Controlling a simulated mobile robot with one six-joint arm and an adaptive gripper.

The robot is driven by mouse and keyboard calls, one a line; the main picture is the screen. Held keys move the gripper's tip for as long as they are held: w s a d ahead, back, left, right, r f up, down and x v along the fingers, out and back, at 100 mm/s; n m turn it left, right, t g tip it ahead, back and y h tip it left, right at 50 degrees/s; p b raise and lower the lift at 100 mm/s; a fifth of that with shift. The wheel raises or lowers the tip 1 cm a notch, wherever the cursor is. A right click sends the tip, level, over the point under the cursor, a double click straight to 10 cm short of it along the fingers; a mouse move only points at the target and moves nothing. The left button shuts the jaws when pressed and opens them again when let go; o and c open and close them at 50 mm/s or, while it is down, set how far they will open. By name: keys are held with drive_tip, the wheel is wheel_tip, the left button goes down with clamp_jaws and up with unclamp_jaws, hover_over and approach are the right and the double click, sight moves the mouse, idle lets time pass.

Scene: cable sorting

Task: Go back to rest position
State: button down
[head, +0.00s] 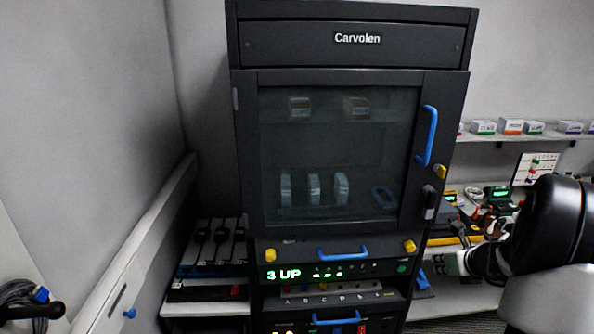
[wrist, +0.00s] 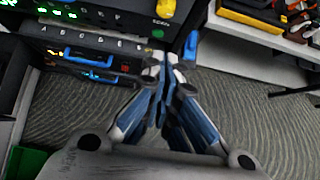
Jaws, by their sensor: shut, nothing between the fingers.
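My gripper (wrist: 166,66) is shut and empty in the wrist view, its blue-padded fingers meeting near the top middle. Behind and left of its tips is the front of a dark rack unit with lettered ports (wrist: 95,41). In the head view my black and white arm comes in at the right edge, to the right of the tall dark cabinet (head: 247,150). The fingertips are hard to make out there.
The cabinet's glass door (head: 335,150) is closed, with a blue handle (head: 427,136). Below it a panel display (head: 283,275) reads "3 UP". Shelves with boxes and devices stand at right. A low bench (head: 205,308) with cables is at left. Patterned floor (wrist: 235,105) lies under my gripper.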

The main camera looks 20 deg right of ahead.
drive_tip(key=w+a+r+n+y, duration=0.1)
drive_tip(key=a+r+n, duration=0.15)
drive_tip(key=a, duration=0.25)
drive_tip(key=w+a+r+n+y+b, duration=0.1)
drive_tip(key=a+n, duration=0.2)
drive_tip(key=a, duration=0.1)
drive_tip(key=w+a+r+n, duration=0.1)
drive_tip(key=a+r+n, duration=0.15)
drive_tip(key=a, duration=0.25)
drive_tip(key=s+a+r+n+g+y+b, duration=0.1)
drive_tip(key=s+a+n, duration=0.2)
drive_tip(key=a+n, duration=0.45)
drive_tip(key=s+a+r+n+g+y+b, duration=0.1)
drive_tip(key=s+a+r+n, duration=0.3)
drive_tip(key=a, duration=0.6)
drive_tip(key=s+a+f+n+b, duration=0.1)
drive_tip(key=s+a+n, duration=0.2)
drive_tip(key=s+n, duration=0.3)
drive_tip(key=s+a+f+n+g+h+b, duration=0.1)
drive_tip(key=s+a+f+n, duration=0.1)
drive_tip(key=s+n, duration=0.4)
drive_tip(key=s+a+f+n+g+h+b, duration=0.1)
drive_tip(key=s+a+f+n, duration=0.1)
drive_tip(key=s+a+n, duration=0.2)
drive_tip(key=s+n, duration=0.3)
drive_tip(key=shift+a, duration=0.35)
drive_tip(key=c, duration=2.3)
unclamp_jaws()
